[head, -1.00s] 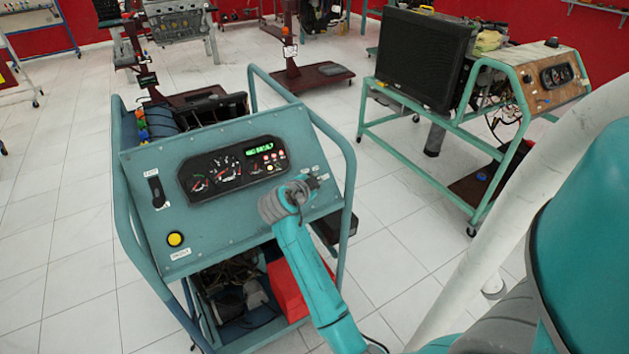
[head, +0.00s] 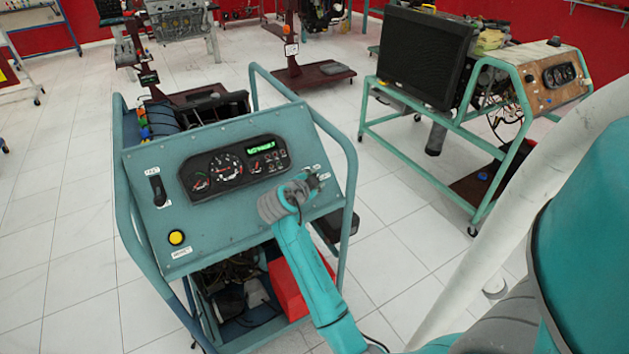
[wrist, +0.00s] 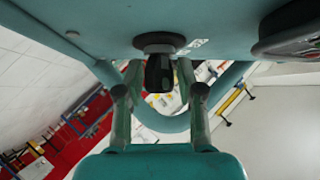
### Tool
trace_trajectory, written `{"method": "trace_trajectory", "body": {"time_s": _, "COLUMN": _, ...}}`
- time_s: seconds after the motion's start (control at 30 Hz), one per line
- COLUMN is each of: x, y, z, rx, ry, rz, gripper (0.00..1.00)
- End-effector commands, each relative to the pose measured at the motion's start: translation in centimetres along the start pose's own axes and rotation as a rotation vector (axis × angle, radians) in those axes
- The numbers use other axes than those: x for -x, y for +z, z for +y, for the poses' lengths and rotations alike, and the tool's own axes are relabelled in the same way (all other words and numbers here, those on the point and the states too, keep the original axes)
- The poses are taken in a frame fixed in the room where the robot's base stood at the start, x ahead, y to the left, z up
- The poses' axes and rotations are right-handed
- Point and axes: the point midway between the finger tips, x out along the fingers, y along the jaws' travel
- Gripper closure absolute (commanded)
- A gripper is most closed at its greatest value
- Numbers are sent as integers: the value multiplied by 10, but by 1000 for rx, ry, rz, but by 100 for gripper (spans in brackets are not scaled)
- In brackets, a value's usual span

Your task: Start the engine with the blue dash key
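The blue dash panel (head: 215,225) is a sloped blue-grey board on a tube-framed stand, with a gauge cluster and a lit green display (head: 262,148). My gripper (head: 312,181) is at the panel's right side, where my wrist hides part of the board. In the wrist view, a black key (wrist: 160,73) sits in a round dark switch on the panel. My gripper's fingers (wrist: 160,78) stand on either side of the key, with a small gap visible at each side. The key's exact turn cannot be told.
A black lever switch (head: 158,190) and a yellow button (head: 177,238) are on the panel's left. A red box (head: 290,288) is low in the stand. A second, green-framed trainer (head: 495,150) stands at right. Tiled floor between them is clear.

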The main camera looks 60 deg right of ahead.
Motion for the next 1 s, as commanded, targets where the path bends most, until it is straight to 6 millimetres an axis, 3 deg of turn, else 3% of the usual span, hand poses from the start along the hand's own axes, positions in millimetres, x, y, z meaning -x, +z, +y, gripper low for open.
{"method": "trace_trajectory", "body": {"time_s": 0.6, "x": 103, "y": 2, "z": 0, "rx": 2, "ry": -1, "rz": -4, "gripper": 62}}
{"method": "trace_trajectory", "body": {"time_s": 1.0, "x": 116, "y": 2, "z": 1, "rx": 2, "ry": 2, "rz": -3, "gripper": 62}}
